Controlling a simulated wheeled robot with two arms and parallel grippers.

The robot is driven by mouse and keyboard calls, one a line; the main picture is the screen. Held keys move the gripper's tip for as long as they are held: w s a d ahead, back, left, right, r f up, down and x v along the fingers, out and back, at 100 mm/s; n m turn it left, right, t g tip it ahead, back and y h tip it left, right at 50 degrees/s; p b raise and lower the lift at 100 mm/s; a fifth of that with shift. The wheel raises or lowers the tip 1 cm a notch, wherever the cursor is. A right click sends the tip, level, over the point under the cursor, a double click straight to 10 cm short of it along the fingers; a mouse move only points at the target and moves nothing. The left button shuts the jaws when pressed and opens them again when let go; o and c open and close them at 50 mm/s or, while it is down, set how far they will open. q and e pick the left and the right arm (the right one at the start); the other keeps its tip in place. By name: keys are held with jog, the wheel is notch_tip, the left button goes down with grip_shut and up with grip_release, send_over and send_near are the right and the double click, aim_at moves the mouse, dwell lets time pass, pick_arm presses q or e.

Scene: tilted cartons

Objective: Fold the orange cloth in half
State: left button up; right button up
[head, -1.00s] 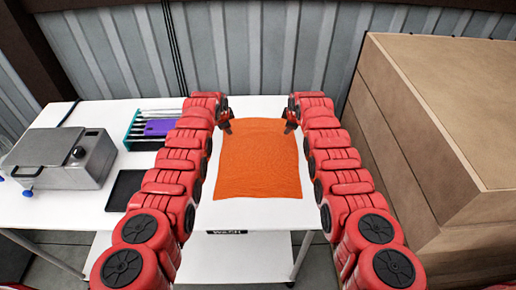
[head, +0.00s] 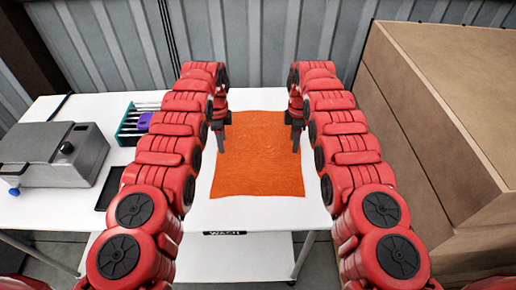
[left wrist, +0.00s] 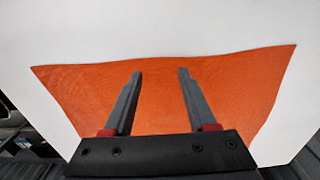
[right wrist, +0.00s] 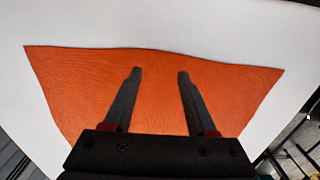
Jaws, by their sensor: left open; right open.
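The orange cloth (head: 258,160) lies flat and spread out on the white table, a rough rectangle with slightly wavy edges. My left gripper (head: 221,151) is open over the cloth's left side. My right gripper (head: 297,149) is open over its right side. In the left wrist view the two fingers (left wrist: 160,75) are apart with orange cloth behind them and nothing between them. The right wrist view shows the same for the right fingers (right wrist: 160,73). Both grippers look above the cloth; the exact gap is hard to tell. My arms hide parts of the table beside the cloth.
A grey metal box (head: 62,150) with a blue knob stands on the left of the table. A teal rack (head: 130,130) with a purple item is beside it. A dark tray (head: 108,188) is partly hidden. A large brown carton (head: 440,110) stands close on the right.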

pick_arm(q)
jog(key=shift+s+f, duration=0.1)
jog(key=shift+f, duration=0.4)
pick_arm(e)
jog(key=shift+s+f, duration=0.1)
jog(key=shift+f, duration=0.4)
pick_arm(q)
jog(key=shift+f, duration=0.2)
pick_arm(e)
jog(key=shift+f, duration=0.2)
pick_arm(q)
grip_shut()
pick_arm(e)
grip_shut()
pick_arm(q)
jog(key=shift+r, duration=0.1)
